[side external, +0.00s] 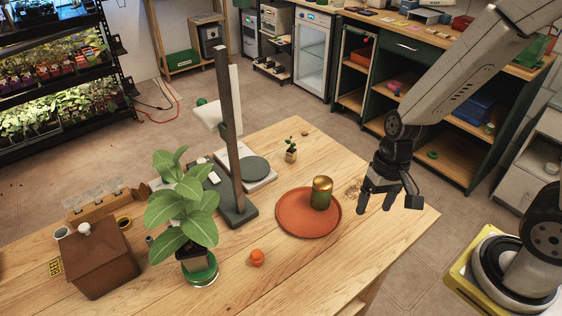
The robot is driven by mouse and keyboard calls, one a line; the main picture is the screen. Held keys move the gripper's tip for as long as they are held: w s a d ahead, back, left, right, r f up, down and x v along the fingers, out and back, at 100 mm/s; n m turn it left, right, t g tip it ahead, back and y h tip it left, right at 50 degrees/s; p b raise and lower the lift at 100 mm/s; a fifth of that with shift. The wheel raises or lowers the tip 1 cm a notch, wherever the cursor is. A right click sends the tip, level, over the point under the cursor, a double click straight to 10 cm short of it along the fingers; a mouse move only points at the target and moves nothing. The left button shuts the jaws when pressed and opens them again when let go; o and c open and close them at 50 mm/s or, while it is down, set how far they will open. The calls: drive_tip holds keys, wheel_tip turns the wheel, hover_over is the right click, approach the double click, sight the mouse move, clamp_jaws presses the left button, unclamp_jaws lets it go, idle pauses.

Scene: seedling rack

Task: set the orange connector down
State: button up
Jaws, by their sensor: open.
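The orange connector (257,258) rests on the wooden table, between the potted plant and the round terracotta tray. My gripper (376,208) hangs fingers-down to the right of the tray, near the table's right side. It is open, with nothing seen between its fingers, and well apart from the connector.
The terracotta tray (293,226) holds a green and gold can (321,193). A leafy plant (182,207), a tall dark post (230,140) and a brown house-shaped box (97,262) stand to the left. A small seedling (291,150) is farther back. The table front is clear.

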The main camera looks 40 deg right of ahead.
drive_tip(key=shift+w+d+r+n+t+h, duration=0.4)
drive_tip(key=shift+d+r+n+t, duration=0.15)
drive_tip(key=shift+r+n, duration=0.15)
drive_tip(key=shift+w+d+r+n+t+h, duration=0.35)
drive_tip(key=shift+d+r+n+t+h, duration=0.1)
drive_tip(key=shift+d+r+n, duration=0.2)
drive_tip(key=shift+w+d+r+n+t+h, duration=0.35)
drive_tip(key=shift+d+r+n+t, duration=0.15)
drive_tip(key=shift+r+n, duration=0.25)
